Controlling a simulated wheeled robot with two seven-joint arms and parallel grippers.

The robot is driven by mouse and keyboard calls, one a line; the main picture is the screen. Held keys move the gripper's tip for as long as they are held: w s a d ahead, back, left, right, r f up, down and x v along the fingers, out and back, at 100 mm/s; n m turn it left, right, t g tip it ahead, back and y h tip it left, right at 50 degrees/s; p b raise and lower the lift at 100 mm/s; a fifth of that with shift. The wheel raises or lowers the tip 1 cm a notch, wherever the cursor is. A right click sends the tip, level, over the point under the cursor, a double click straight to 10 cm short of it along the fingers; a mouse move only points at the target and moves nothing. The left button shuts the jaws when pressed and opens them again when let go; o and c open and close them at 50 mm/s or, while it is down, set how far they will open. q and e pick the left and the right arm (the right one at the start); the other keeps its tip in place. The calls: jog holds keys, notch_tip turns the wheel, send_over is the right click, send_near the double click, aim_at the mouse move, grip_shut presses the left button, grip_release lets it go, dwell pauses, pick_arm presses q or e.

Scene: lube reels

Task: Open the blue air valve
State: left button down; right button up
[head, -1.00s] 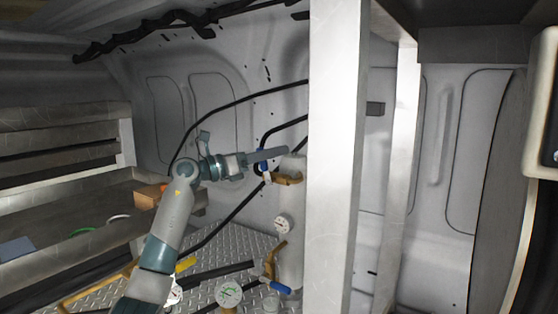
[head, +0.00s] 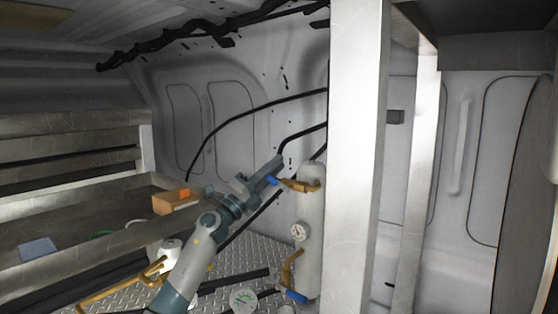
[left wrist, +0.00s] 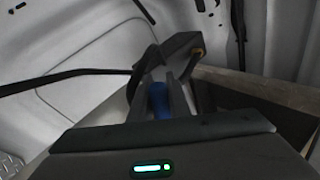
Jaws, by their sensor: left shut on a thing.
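A brass valve (head: 300,185) sits at the top of a white cylinder (head: 311,215), with a blue handle (head: 272,181) at its left end. My left gripper (head: 273,170) reaches up and right to this handle and is shut on it, covering part of it. In the left wrist view the blue handle (left wrist: 158,100) lies between the two dark fingers. A second blue handle (head: 294,296) sits on a lower brass pipe (head: 290,268) by the cylinder's foot. My right gripper is not in view.
A pale post (head: 354,160) stands just right of the cylinder. Gauges (head: 299,231) and (head: 243,299) sit on and near it. An orange-brown box (head: 176,200) rests on the shelf at left. Black hoses (head: 255,108) run along the wall behind.

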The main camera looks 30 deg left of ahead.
pick_arm(q)
jog(key=shift+w+a+f+n+t+y+p, duration=0.15)
jog(key=shift+f+n+t+y+p, duration=0.25)
jog(key=shift+n+y, duration=0.65)
jog(key=shift+s+a+f+n+t+y+p, duration=0.1)
jog(key=shift+a+f+n+t+y+p, duration=0.15)
jog(key=shift+f+n+y, duration=0.75)
jog(key=shift+w+a+r+n+t+y+p, duration=0.15)
jog(key=shift+n+t+y+p, duration=0.35)
jog(key=shift+n, duration=1.15)
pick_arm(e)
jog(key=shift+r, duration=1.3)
pick_arm(q)
jog(key=shift+s+f+y, duration=0.1)
jog(key=shift+y, duration=0.15)
jog(key=c, duration=1.7)
grip_release()
jog(key=shift+o, duration=0.2)
jog(key=shift+s, duration=0.1)
jog(key=b+v, duration=0.6)
jog(key=v, duration=1.1)
jog(key=shift+s+a+b, duration=0.15)
jog(key=shift+s+b, duration=0.05)
jog(key=shift+b, duration=0.1)
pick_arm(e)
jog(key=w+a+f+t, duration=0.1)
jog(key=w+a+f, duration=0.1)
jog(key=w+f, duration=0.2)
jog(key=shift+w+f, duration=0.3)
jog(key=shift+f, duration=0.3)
